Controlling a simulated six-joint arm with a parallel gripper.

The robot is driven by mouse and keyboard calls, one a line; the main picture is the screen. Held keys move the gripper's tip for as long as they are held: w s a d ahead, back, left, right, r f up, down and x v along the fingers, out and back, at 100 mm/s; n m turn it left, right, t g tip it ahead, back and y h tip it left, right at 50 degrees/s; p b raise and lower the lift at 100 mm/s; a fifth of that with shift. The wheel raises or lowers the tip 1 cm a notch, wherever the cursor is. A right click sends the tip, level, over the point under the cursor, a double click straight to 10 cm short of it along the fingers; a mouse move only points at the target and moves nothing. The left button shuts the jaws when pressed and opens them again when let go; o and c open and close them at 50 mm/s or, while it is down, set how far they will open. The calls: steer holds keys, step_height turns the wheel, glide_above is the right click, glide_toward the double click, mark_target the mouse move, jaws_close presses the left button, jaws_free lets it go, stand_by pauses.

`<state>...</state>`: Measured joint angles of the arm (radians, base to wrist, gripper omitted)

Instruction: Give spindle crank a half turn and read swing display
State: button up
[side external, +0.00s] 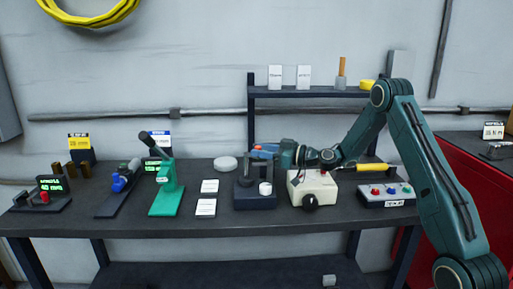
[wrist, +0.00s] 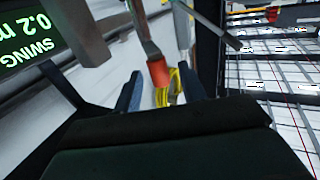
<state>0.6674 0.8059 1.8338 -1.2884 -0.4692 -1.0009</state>
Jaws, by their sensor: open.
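A red-orange grip on a metal rod (wrist: 158,72), which looks like the crank handle, shows in the wrist view. My gripper (wrist: 160,88) is open, with one blue finger on each side of the grip; I cannot tell whether they touch it. In the side view my gripper (side external: 262,153) points left above a dark block with a white knob, and a small orange spot shows at its tips. The swing display (wrist: 35,38) is partly cut off at the wrist view's upper left; it shows "0.2" in green, tilted, with the unit cut off.
The dark block (side external: 243,196) stands on the dark bench (side external: 120,223). A cream box with a black knob (side external: 313,188) is to its right, then a button box (side external: 387,194). A green lever stand (side external: 167,190) and two white cards are to its left. A shelf (side external: 310,93) stands behind.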

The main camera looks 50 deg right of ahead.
steer(key=shift+x, duration=1.7)
jaws_close()
